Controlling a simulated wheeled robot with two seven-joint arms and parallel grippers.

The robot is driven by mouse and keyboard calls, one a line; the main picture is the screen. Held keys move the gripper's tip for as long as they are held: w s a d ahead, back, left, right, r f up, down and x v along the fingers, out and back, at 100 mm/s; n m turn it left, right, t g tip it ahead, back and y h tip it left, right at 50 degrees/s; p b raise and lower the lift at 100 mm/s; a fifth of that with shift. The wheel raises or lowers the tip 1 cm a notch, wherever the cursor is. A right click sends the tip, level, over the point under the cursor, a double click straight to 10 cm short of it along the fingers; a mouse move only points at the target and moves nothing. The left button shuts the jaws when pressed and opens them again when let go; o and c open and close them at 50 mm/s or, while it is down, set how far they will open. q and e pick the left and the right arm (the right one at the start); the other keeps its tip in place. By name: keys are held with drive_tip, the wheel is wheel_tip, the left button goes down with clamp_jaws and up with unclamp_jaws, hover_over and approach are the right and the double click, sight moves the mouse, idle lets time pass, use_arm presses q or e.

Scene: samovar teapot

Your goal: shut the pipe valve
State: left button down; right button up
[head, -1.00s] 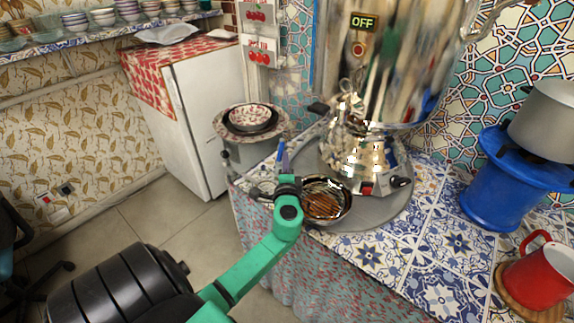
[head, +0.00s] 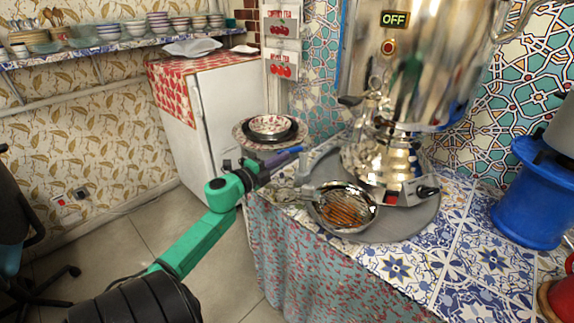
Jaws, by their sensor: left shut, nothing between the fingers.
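A small grey metal fitting (head: 286,192) lies at the left edge of the counter, beside the pan. It may be the pipe valve, but it is too small and cluttered to tell its handle or whether it is open or shut. My left gripper (head: 290,155), with dark parts and a purple-blue tip, is just above and behind this fitting, pointing right. It is shut and empty. I cannot tell whether it touches anything. My right gripper is not in view.
A round pan (head: 343,208) and the shiny samovar (head: 400,70) stand on a grey tray (head: 415,222). A stacked plate and bowl (head: 270,127) stand behind my gripper. A blue burner (head: 530,200) is at the right.

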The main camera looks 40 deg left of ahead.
use_arm(q)
drive_tip(key=shift+w+a+r, duration=0.1)
drive_tip(key=shift+a+r, duration=0.1)
drive_tip(key=shift+a, duration=0.8)
drive_tip(key=shift+a+r, duration=0.15)
